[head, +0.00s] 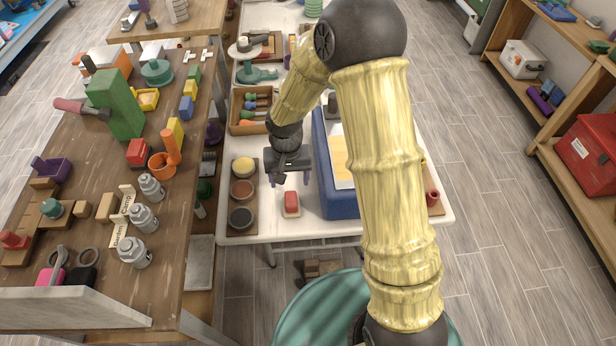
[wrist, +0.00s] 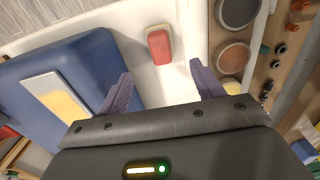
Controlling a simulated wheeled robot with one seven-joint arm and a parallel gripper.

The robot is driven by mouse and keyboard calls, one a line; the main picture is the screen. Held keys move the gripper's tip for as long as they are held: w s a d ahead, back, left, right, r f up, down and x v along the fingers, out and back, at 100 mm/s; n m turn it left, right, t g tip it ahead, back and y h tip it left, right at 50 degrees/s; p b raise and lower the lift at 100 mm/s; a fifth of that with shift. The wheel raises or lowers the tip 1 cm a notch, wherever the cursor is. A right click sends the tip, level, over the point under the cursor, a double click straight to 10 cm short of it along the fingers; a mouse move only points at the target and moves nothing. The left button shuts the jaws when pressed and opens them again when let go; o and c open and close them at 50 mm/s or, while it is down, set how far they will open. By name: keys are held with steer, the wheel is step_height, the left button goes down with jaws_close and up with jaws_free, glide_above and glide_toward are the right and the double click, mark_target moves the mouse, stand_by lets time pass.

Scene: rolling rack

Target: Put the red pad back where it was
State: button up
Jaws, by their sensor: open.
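The red pad (head: 291,202), a small red block with a pale edge, lies on the white top of the rack (head: 300,228) near its front edge. In the wrist view the red pad (wrist: 159,45) lies ahead of my fingers, roughly between their lines, with nothing touching it. My gripper (head: 289,176) is open and empty, a little above and behind the pad in the head view. Its two purple fingers also show in the wrist view (wrist: 160,85), spread apart.
A holder with yellow, brown and dark round pads (head: 242,191) stands left of the red pad. A blue case (head: 343,204) with a pale yellow panel stands right. A crowded wooden table (head: 188,250) is further left. White surface is bare around the pad.

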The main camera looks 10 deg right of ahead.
steer(key=shift+t, duration=0.7)
steer(key=s+d+r, duration=0.1)
steer(key=d+r, duration=0.1)
steer(key=s+d+r, duration=0.2)
steer(key=d+r, duration=0.1)
steer(key=s+d+r, duration=0.2)
steer(key=d+r, duration=0.1)
steer(key=shift+s+d, duration=0.1)
steer(key=shift+d, duration=0.1)
steer(key=s+d+r+t, duration=0.1)
steer(key=s+d+r, duration=0.3)
steer(key=s, duration=0.3)
steer(key=shift+d, duration=0.6)
steer(key=shift+s+r, duration=0.1)
